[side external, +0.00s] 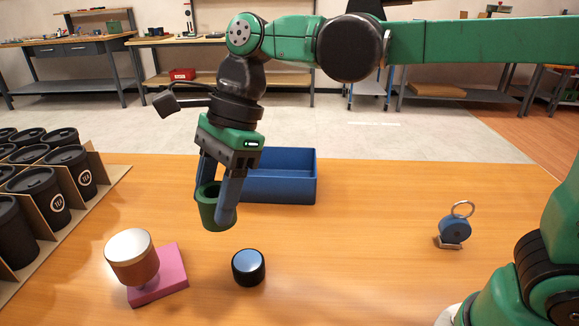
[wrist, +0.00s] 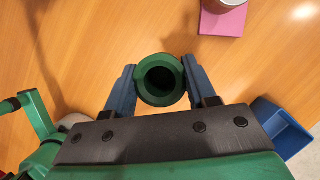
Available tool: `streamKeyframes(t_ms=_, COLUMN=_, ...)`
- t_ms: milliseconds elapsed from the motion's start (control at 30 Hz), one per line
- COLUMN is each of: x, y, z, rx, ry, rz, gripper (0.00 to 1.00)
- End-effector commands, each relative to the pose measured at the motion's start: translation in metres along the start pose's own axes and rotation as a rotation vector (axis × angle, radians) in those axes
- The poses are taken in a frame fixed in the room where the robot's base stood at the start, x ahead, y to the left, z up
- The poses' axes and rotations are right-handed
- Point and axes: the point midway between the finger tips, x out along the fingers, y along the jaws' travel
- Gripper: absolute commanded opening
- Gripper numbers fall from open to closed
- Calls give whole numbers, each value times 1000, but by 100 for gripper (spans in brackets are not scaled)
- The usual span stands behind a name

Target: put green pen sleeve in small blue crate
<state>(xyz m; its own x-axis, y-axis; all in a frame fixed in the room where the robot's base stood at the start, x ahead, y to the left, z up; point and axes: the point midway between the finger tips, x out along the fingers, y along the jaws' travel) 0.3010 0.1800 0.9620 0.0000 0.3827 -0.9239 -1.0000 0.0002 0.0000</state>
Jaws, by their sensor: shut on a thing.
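The green pen sleeve (side external: 207,207) is a hollow, cup-like cylinder. My gripper (side external: 222,203) is shut on it and holds it above the wooden table. In the wrist view the sleeve (wrist: 160,79) sits between the two blue-grey fingers, and its dark round opening faces the camera. The small blue crate (side external: 290,190) stands on the table behind and to the right of the sleeve in the side view, and my gripper overlaps its left end. Part of the crate (wrist: 282,128) shows at the right edge of the wrist view.
A black cylinder with a blue-grey top (side external: 248,267) stands in front. A pink block (side external: 165,276) lies at front left beside a brown, white-topped object (side external: 132,257). Several black cups (side external: 69,172) fill a cardboard holder at left. A blue ringed object (side external: 455,226) stands at right.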

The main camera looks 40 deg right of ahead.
Motion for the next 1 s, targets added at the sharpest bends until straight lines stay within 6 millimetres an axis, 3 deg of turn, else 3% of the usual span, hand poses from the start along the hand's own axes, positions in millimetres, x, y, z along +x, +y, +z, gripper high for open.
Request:
streamKeyframes(t_ms=167, x=-13, y=-5, z=3, rx=18, ry=1, rz=-7, gripper=0)
streamKeyframes(t_ms=267, x=-16, y=-23, z=-6, rx=85, ry=5, rz=-34, gripper=0)
streamKeyframes(t_ms=367, x=-16, y=-56, z=-27, rx=212, ry=11, rz=-86, gripper=0)
streamKeyframes(t_ms=500, x=-14, y=-113, z=-80, rx=462, ry=17, rz=-186, gripper=0)
streamKeyframes(t_ms=700, x=-11, y=-174, z=-173, rx=804, ry=13, rz=-327, gripper=0)
streamKeyframes(t_ms=833, x=-9, y=-193, z=-222, rx=960, ry=8, rz=-395, gripper=0)
streamKeyframes(t_ms=1000, x=-6, y=-203, z=-258, rx=1068, ry=1, rz=-442, gripper=0)
